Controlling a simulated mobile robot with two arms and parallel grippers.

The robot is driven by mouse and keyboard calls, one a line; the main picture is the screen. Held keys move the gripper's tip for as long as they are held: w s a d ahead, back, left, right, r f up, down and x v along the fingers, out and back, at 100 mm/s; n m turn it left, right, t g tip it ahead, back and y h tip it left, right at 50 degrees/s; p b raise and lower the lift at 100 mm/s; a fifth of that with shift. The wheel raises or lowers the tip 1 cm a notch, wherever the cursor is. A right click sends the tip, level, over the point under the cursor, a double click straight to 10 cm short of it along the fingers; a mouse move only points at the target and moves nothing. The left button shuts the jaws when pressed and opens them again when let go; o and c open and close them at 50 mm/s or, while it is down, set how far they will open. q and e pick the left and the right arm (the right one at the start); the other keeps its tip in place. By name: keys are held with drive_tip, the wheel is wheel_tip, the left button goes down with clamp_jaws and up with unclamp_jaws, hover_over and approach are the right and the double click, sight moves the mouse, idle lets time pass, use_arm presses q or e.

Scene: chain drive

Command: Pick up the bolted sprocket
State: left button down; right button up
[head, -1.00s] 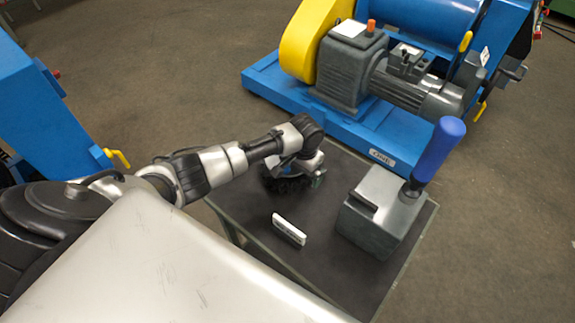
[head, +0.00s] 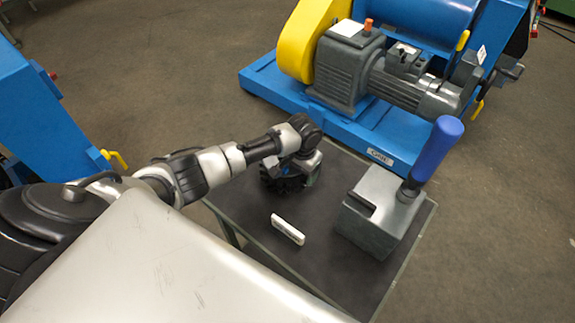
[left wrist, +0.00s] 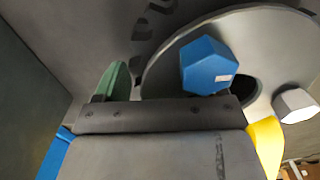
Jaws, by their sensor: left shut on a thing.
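The dark toothed sprocket (head: 283,184) is at the back left of the small dark-topped table, partly hidden under my left gripper (head: 300,172). In the left wrist view, a grey round plate (left wrist: 185,55) fills the upper right, with a blue hex bolt head (left wrist: 205,66) and a pale hex bolt head (left wrist: 294,104) on it. My left gripper is shut on the sprocket; the contact itself is mostly hidden. I cannot tell whether the sprocket touches the table. My right gripper is out of view.
A white block (head: 288,229) lies on the table (head: 325,270). A grey box (head: 378,228) with a blue-handled tool (head: 438,148) stands at the table's right. A blue machine base (head: 375,140) with a grey motor (head: 345,70) is behind.

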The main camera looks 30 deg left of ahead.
use_arm(q)
drive_tip(key=shift+w+r, duration=0.2)
drive_tip(key=shift+r, duration=0.15)
